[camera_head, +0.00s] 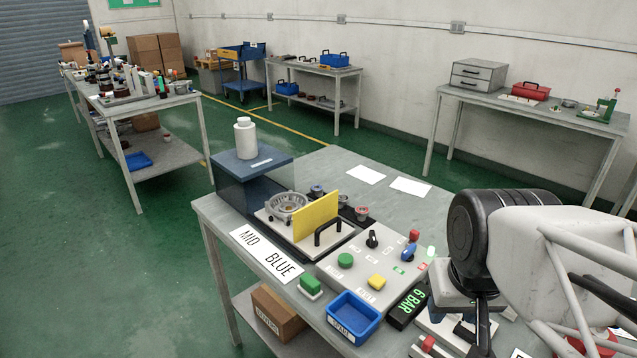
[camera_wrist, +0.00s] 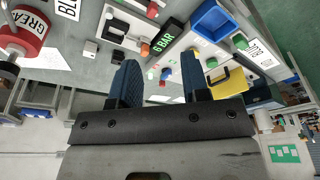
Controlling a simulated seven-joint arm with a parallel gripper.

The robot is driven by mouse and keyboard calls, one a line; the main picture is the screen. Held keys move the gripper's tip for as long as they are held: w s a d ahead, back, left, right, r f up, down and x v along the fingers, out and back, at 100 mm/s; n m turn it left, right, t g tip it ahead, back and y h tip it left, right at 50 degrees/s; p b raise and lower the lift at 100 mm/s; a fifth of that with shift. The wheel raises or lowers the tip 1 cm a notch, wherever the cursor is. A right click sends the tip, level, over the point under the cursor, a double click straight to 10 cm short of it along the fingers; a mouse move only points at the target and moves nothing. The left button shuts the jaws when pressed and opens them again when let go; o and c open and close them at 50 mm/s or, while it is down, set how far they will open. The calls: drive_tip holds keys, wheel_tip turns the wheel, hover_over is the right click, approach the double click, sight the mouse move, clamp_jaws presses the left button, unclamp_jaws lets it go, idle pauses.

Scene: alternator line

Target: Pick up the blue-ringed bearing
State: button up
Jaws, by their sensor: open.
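Three small ringed parts stand behind the yellow plate in the head view. The far one looks blue-ringed, and I take it as the blue-ringed bearing (camera_head: 317,190); it is small and partly hidden by the plate. A darker part (camera_head: 342,200) and a red-ringed one (camera_head: 361,212) stand to its right. My gripper (camera_wrist: 158,64) shows in the wrist view with its two blue fingers apart and nothing between them. In the head view my arm is at the right, well away from the bearings. I cannot make out the blue-ringed bearing in the wrist view.
The yellow plate (camera_head: 316,217) stands upright between a metal housing (camera_head: 287,206) and the control panel (camera_head: 372,262). A blue bin (camera_head: 353,317) and a 6 BAR display (camera_head: 407,308) are in front. A white bottle (camera_head: 245,138) stands on a blue box (camera_head: 252,170). The table's back right is mostly clear.

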drive_tip(key=shift+o, duration=0.3)
drive_tip(key=o, duration=0.6)
drive_tip(key=shift+w, duration=0.1)
drive_tip(key=w+a+r+m+g+y, duration=0.1)
drive_tip(key=w+a+m+g+y, duration=0.2)
drive_tip(key=w, duration=1.4)
drive_tip(key=w+a+r+m+y, duration=0.1)
drive_tip(key=w+a+m+y, duration=0.3)
drive_tip(key=w, duration=1.4)
drive_tip(key=w+a+f+m+y, duration=0.2)
drive_tip(key=w+f, duration=0.4)
drive_tip(key=w, duration=0.5)
drive_tip(key=w+a+f+m+y, duration=0.2)
drive_tip(key=w+f+m, duration=0.2)
drive_tip(key=w+f, duration=0.3)
drive_tip(key=w+a+f+m+g+y, duration=0.1)
drive_tip(key=w+f, duration=0.5)
drive_tip(key=w, duration=0.9)
drive_tip(key=shift+a+f+m+y, duration=0.15)
drive_tip(key=shift+a+m+y, duration=0.25)
drive_tip(key=shift+m+y, duration=0.55)
drive_tip(key=shift+w+f+m, duration=0.25)
drive_tip(key=shift+a, duration=0.1)
